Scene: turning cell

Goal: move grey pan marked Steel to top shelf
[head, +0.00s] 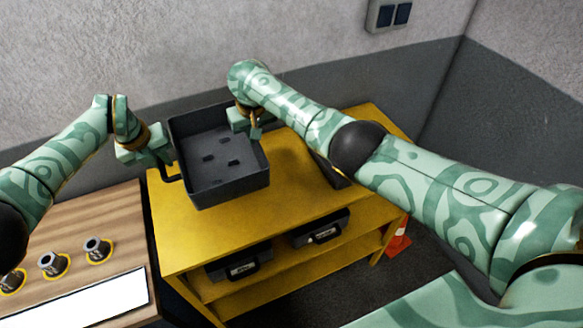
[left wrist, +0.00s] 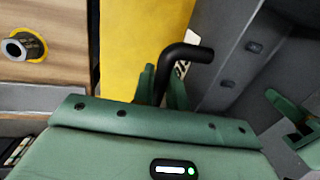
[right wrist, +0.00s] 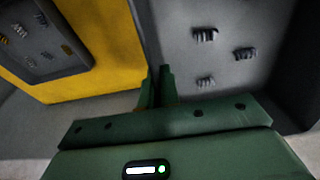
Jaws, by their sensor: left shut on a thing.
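A dark grey pan (head: 222,187) with several small dark pieces in it is at the top of the yellow shelf unit (head: 190,240), near its left back. I cannot tell whether it touches the top or hangs just above it. My left gripper (head: 172,165) is shut on the pan's black handle (left wrist: 190,52); a white label beside it is mostly hidden and unreadable. My right gripper (head: 256,132) is at the pan's right side. In the right wrist view its fingers (right wrist: 157,88) are close together at the pan's wall; whether they grip is unclear.
Another dark pan (head: 325,168) is on the yellow top, partly behind my right arm. Two labelled dark pans (head: 240,262) (head: 322,232) are on the shelf below. A wooden bench (head: 70,225) with metal parts (head: 97,247) is at left. An orange-white cone (head: 398,240) stands right.

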